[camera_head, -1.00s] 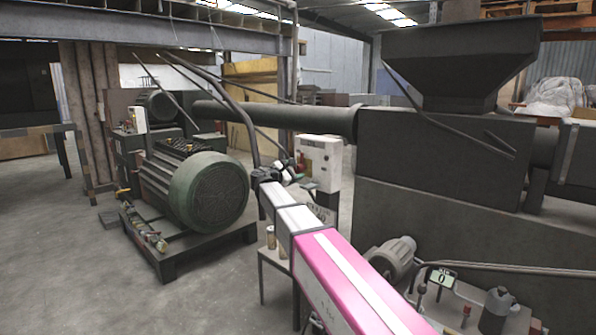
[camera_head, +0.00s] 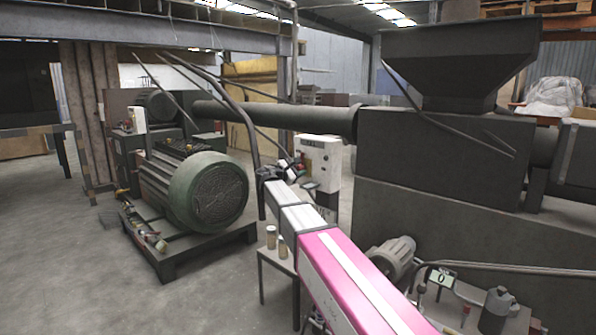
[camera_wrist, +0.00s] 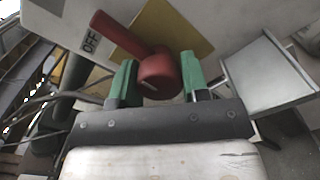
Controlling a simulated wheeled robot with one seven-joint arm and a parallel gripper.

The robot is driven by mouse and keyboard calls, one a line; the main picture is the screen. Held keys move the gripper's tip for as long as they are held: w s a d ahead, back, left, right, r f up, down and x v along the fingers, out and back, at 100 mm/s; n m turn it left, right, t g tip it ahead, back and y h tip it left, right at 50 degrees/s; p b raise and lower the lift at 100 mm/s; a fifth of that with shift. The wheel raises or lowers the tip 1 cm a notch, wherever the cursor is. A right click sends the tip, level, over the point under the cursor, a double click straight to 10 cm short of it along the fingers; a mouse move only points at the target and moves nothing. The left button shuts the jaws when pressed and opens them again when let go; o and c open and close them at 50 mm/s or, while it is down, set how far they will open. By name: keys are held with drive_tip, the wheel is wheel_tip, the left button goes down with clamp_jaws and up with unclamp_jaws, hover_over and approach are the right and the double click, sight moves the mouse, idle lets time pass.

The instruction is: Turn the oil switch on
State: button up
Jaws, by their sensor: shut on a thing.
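The oil switch is a red rotary switch (camera_wrist: 158,72) with a round hub and a long lever, on a yellow plate (camera_wrist: 178,30). In the wrist view its lever points to the upper left, beside a label reading OFF (camera_wrist: 91,42). My gripper (camera_wrist: 157,77) has its green fingers on both sides of the hub and is shut on it. In the head view my gripper (camera_head: 288,168) is in front of the white cabinet (camera_head: 322,160). The switch itself cannot be made out there, behind my arm's end.
A small table (camera_head: 272,258) with two cans (camera_head: 271,237) stands just left of my arm. A green motor (camera_head: 210,190) on a frame is further left. The big hopper machine (camera_head: 440,150) fills the right. In the wrist view a pale panel (camera_wrist: 268,75) is at the right.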

drive_tip(key=shift+m, duration=0.3)
drive_tip(key=m, duration=1.7)
drive_tip(key=shift+s+m, duration=0.1)
drive_tip(key=shift+m, duration=0.2)
drive_tip(key=o, duration=0.9)
